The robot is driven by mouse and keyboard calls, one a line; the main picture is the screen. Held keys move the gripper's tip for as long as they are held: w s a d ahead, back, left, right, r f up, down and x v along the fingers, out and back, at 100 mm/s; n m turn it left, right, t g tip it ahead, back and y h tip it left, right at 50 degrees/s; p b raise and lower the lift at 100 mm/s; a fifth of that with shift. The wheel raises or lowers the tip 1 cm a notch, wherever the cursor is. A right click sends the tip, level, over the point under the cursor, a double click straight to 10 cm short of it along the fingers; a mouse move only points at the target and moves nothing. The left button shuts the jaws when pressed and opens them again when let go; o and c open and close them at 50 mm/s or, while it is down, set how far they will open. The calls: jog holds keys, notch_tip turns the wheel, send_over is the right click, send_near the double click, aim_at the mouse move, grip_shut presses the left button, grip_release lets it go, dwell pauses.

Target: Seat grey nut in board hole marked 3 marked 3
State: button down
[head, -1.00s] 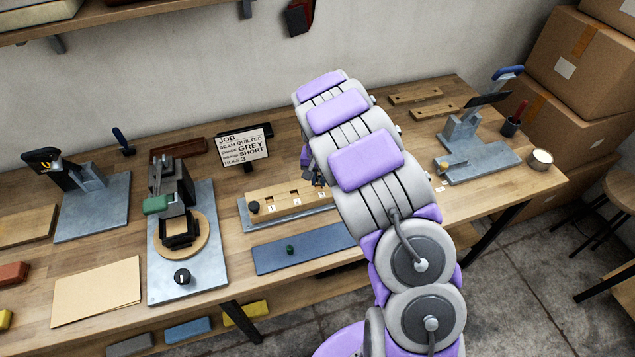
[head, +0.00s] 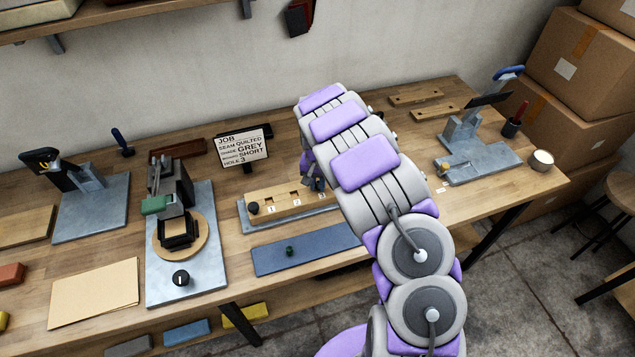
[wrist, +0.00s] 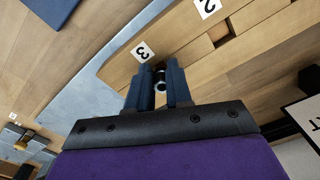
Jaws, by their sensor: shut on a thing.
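The wooden board (head: 262,207) with holes marked 1, 2 and 3 lies on a grey metal plate on the bench. It also shows in the wrist view (wrist: 185,47). My gripper (wrist: 160,75) is shut on a small grey nut (wrist: 161,86) at the board's edge, right beside the label 3 (wrist: 143,52). The fingers hide the hole marked 3, so I cannot tell whether the nut is in it or above it. In the head view my arm hides most of the gripper.
The job card (head: 241,147) behind reads grey, short, hole 3. A clamp fixture (head: 180,215) stands left.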

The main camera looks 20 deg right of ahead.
jog(key=shift+s+f, duration=0.15)
jog(key=shift+f, duration=0.3)
